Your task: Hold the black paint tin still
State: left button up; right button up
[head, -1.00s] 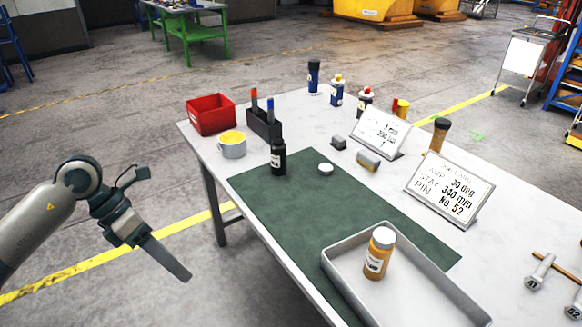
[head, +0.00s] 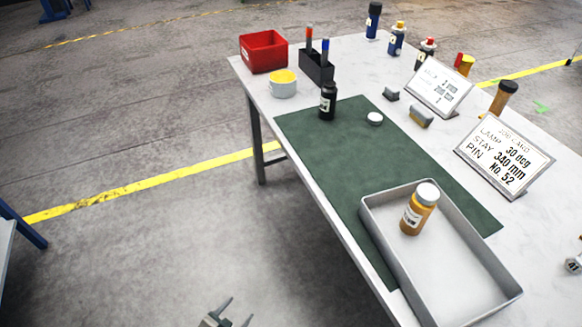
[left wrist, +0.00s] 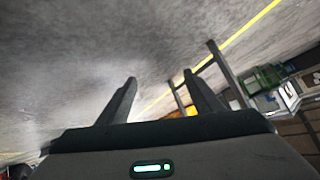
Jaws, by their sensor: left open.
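The black paint tin (head: 327,101) looks like a small black bottle with a pale label. My right gripper is in neither view.
A grey tray (head: 372,228) holds an orange bottle (head: 418,210) with a white cap. A yellow-topped tin (head: 284,85), a black pen holder (head: 316,68) and a red bin (head: 263,52) stand near the black tin.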

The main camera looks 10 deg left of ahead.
pick_arm(q)
jog(key=s+f+n+g, duration=0.1)
jog(key=s+f, duration=0.3)
jog(key=s, duration=0.4)
jog(key=s+d+f+n+g+y, duration=0.1)
jog(key=s+f+g, duration=0.2)
jog(key=s, duration=0.6)
jog(key=s+d+f+n+g, duration=0.1)
jog(key=s+f+n+g, duration=0.1)
jog(key=s+f, duration=0.3)
jog(key=s, duration=0.3)
jog(key=shift+s, duration=0.2)
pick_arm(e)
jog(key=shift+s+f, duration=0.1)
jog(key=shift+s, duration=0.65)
pick_arm(q)
jog(key=shift+c, duration=0.4)
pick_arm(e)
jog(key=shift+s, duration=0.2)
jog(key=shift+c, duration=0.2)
